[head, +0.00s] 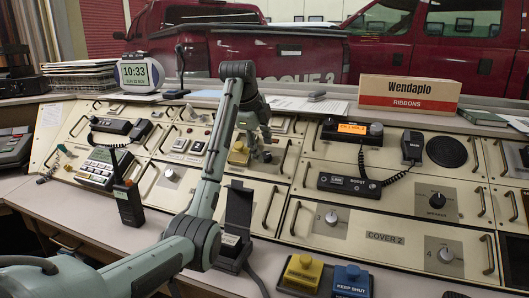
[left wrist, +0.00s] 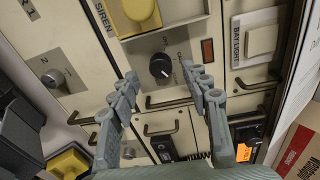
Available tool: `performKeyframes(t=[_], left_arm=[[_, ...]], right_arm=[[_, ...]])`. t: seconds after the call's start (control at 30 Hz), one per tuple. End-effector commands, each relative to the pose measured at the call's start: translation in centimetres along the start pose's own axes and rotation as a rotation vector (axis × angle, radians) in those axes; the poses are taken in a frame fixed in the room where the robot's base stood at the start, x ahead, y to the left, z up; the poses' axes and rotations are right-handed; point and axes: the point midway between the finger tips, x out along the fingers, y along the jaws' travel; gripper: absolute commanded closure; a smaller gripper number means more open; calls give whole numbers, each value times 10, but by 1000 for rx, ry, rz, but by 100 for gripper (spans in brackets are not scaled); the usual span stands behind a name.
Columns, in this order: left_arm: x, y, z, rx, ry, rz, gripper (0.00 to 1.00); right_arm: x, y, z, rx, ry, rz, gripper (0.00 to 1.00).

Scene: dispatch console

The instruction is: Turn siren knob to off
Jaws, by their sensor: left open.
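A round black knob (left wrist: 160,67) with a small white mark is on a cream panel in the left wrist view. The panel's yellow button (left wrist: 141,10) is above it, with the printed word SIREN beside that button. In the head view, the left gripper (head: 261,150) is over the sloped console beside the yellow button (head: 238,154). The knob is not clear there.
A BAY LIGHT switch (left wrist: 262,40) and a silver knob (left wrist: 52,78) flank the panel. Several metal handles stick out. A black upright holder (head: 237,215), a radio handset (head: 128,203) and yellow (head: 302,271) and blue (head: 351,279) buttons stand in front.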

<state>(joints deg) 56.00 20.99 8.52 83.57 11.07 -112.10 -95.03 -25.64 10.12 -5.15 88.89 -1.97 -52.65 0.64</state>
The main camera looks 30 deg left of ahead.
Motion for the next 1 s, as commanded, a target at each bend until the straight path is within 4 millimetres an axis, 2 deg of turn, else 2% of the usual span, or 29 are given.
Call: performKeyframes(t=[0.1, 0.2, 0.53, 0.9, 1.0], left_arm=[[16, 0, 0, 1, 1, 2, 53], [24, 0, 0, 0, 0, 1, 53], [27, 0, 0, 0, 0, -1, 53], [27, 0, 0, 0, 0, -1, 98], [27, 0, 0, 0, 0, -1, 100]], right_arm=[[-3, 1, -5, 0, 11, 1, 100], [-3, 1, -7, -1, 17, 2, 100], [2, 3, -10, -2, 18, 5, 100], [1, 3, -8, -4, 15, 5, 100], [1, 3, -7, -4, 13, 5, 100]])
